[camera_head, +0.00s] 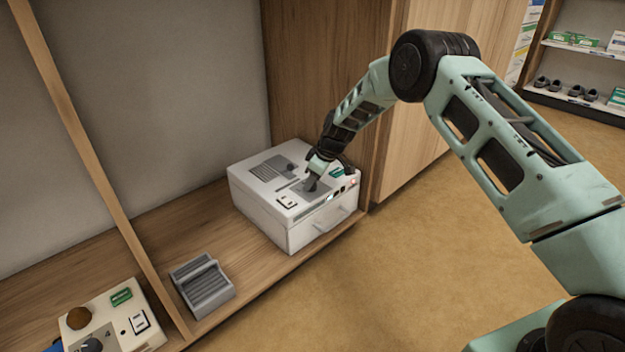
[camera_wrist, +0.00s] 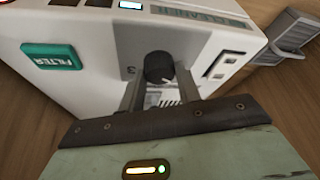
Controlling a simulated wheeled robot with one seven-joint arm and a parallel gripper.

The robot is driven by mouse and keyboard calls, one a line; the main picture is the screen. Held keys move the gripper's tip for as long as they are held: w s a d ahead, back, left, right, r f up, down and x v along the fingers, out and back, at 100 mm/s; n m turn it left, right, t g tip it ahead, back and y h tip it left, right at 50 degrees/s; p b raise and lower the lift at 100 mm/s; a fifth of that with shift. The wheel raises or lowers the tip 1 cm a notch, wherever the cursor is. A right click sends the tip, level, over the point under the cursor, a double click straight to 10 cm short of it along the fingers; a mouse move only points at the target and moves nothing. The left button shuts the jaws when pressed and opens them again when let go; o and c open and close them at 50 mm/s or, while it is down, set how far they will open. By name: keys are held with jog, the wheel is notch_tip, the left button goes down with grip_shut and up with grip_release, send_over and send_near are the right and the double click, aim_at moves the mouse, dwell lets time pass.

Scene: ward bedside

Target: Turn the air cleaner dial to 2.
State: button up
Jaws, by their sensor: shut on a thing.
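The air cleaner (camera_head: 262,205) is a white box on the wooden shelf, with a grey vent, switches and small lights on its top. In the wrist view its top panel (camera_wrist: 95,45) shows a green FILTER label and a CLEANER label. The dial (camera_wrist: 158,66) is a dark round knob, with a 3 printed to its left. My gripper (camera_wrist: 160,92) is shut on the dial, one finger on each side of it. In the head view my gripper (camera_head: 315,180) reaches down onto the panel and mostly hides the dial. The dial's setting cannot be read.
A grey ribbed holder (camera_head: 202,285) stands on the shelf left of the cleaner. Another panel box (camera_head: 110,318) with knobs is at the lower left, beyond a wooden divider (camera_head: 95,165). A wooden cabinet side (camera_head: 325,75) rises close behind the cleaner.

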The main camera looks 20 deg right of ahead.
jog(key=shift+r+m+p, duration=0.15)
jog(key=shift+m+p, duration=0.15)
jog(key=shift+p, duration=0.2)
jog(key=m+p, duration=0.1)
jog(key=p, duration=0.1)
jog(key=shift+s+r+m+t+h+p, duration=0.1)
jog(key=shift+r+m+t+h+p, duration=0.05)
jog(key=shift+m+t+h+p, duration=0.25)
jog(key=m+h+p, duration=0.1)
jog(key=m+p, duration=0.2)
jog(key=shift+a+m+t+p, duration=0.15)
jog(key=shift+m+t+p, duration=0.15)
jog(key=shift+p, duration=0.1)
jog(key=m+h+p, duration=0.1)
jog(key=m+p, duration=0.1)
jog(key=shift+a+m, duration=0.1)
jog(key=shift+m, duration=0.2)
jog(key=shift+f+m+h+p, duration=0.2)
jog(key=shift+m+h, duration=0.15)
jog(key=shift+m, duration=0.45)
jog(key=shift+f+m+h+p, duration=0.1)
jog(key=shift+m+h+p, duration=0.2)
jog(key=shift+m, duration=0.5)
jog(key=o, duration=1)
